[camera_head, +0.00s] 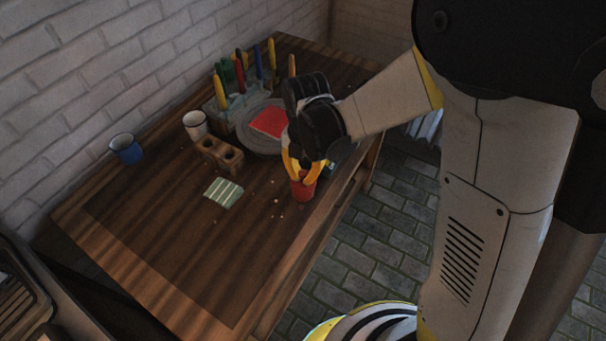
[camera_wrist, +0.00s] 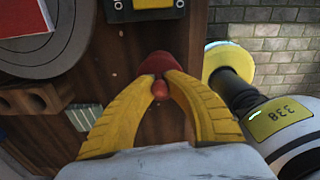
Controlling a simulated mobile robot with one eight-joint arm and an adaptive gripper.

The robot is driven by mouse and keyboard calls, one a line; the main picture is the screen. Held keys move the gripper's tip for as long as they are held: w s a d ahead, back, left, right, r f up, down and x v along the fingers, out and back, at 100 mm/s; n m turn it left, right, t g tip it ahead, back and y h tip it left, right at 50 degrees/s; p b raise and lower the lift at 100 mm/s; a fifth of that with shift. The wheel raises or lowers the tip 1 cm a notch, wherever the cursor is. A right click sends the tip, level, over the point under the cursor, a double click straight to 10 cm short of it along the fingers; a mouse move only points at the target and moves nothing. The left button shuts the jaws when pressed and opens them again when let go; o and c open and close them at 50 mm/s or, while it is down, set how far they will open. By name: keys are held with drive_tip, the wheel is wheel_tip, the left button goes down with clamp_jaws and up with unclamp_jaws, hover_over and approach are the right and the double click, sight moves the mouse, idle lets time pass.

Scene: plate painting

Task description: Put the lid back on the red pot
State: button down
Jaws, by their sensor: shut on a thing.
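The red pot (camera_head: 302,191) stands near the table's front right edge. My gripper (camera_head: 303,172) points down right over it, its yellow fingers shut on the red lid's knob. In the wrist view the fingertips (camera_wrist: 160,86) close around the red lid knob (camera_wrist: 160,90), with a darker red round shape (camera_wrist: 157,62) just beyond it. The lid is at the pot's mouth, but I cannot tell whether it rests on the rim or hangs slightly above it.
A grey round stand (camera_head: 258,146) with a red square piece (camera_head: 270,122) lies behind my gripper. A brown holed block (camera_head: 219,154), a white cup (camera_head: 195,125), a blue mug (camera_head: 126,148) and a striped cloth (camera_head: 223,193) are to the left. The table's front left is clear.

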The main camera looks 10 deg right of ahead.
idle(0.4)
drive_tip(key=c, duration=0.9)
unclamp_jaws()
drive_tip(key=shift+r+p, duration=2.45)
drive_tip(key=shift+r, duration=1.05)
clamp_jaws()
